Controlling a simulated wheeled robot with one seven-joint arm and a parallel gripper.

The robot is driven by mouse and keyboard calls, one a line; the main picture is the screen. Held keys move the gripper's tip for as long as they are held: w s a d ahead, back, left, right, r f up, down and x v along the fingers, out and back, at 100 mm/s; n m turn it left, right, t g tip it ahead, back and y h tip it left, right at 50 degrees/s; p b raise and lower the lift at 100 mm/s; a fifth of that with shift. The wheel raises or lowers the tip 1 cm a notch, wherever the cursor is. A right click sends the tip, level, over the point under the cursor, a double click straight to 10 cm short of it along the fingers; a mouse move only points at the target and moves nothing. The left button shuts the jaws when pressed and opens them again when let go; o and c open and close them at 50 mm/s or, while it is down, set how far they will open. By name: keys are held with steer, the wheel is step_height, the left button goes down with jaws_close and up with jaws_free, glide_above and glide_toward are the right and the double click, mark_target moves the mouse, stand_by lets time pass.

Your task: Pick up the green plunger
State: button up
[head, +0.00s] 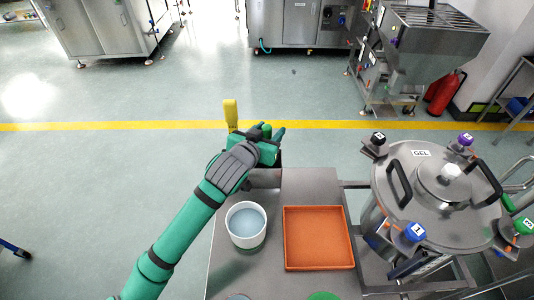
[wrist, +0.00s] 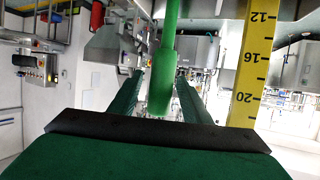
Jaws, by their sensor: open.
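The green plunger (wrist: 170,45) shows in the wrist view as a bright green rod with a wider end, coming in from the top edge. Its wider end lies between the two dark green fingers of my gripper in that picture. My gripper (head: 271,132) is open and is at the far edge of the grey table in the head view. Green parts overlap there, so I cannot tell the plunger clearly from the fingers. I cannot tell whether either finger touches the plunger.
A yellow strip with black numbers (wrist: 254,65) stands close beside the gripper, also visible in the head view (head: 230,115). A white cup (head: 247,240) and an orange tray (head: 319,262) are on the table. A steel GEL tank (head: 405,165) stands right.

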steer(key=shift+x, duration=0.9)
jaws_close()
steer(key=shift+a, duration=0.1)
steer(key=shift+r, duration=0.1)
step_height(320, 180, up, 18)
stand_by(0.5)
